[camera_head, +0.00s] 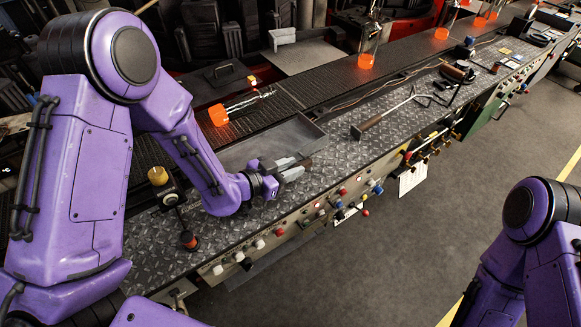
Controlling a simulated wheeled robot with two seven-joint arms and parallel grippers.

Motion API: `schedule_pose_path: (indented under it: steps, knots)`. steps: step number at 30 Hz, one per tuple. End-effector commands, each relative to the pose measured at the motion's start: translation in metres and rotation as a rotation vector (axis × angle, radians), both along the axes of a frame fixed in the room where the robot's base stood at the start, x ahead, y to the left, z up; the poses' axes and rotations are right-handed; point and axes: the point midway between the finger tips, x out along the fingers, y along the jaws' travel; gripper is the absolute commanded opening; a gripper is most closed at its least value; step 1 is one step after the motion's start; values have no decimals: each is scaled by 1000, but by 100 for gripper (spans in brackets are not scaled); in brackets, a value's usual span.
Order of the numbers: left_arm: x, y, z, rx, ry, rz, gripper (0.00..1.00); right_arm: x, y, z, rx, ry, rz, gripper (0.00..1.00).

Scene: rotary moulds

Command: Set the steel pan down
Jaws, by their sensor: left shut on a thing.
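The steel pan (286,138) is a shallow grey rectangular tray at the middle of the view, over the diamond-plate bench top. My left gripper (301,167) comes in from the left and is shut on the pan's near edge, close to its right corner. The gripper and forearm hide part of the near side. I cannot tell whether the pan's underside touches the bench. My right arm shows at the lower right, but its gripper is out of view.
The diamond-plate bench (337,160) has bare room right of the pan. A long-handled hammer-like tool (378,121) lies there. An orange-ended piece (219,114) lies behind the pan. Knobs and buttons (342,191) line the bench front.

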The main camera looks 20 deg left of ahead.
Motion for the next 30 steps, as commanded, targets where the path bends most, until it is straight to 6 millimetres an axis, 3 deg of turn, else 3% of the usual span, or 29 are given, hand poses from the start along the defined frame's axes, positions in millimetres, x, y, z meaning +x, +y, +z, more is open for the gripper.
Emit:
schedule_pose_path:
  steps: [5,6,8,16,21,25,30]
  knots:
    - [1,0,-2,0,-4,-1,0,0,0,-3,0,0,0,0]
    - [0,0,-4,0,1,-1,34,0,0,-3,0,0,0,0]
    - [-1,0,-4,0,2,-1,52,0,0,-3,0,0,0,0]
    - [-1,-1,-5,-1,5,-1,52,0,0,-3,0,0,0,0]
    - [-3,1,13,0,4,0,52,0,0,12,0,0,0,0]
    - [-30,20,16,-1,2,3,52,0,0,-4,0,0,0,0]
    - [-65,44,33,-2,1,3,52,0,0,-4,0,0,0,0]
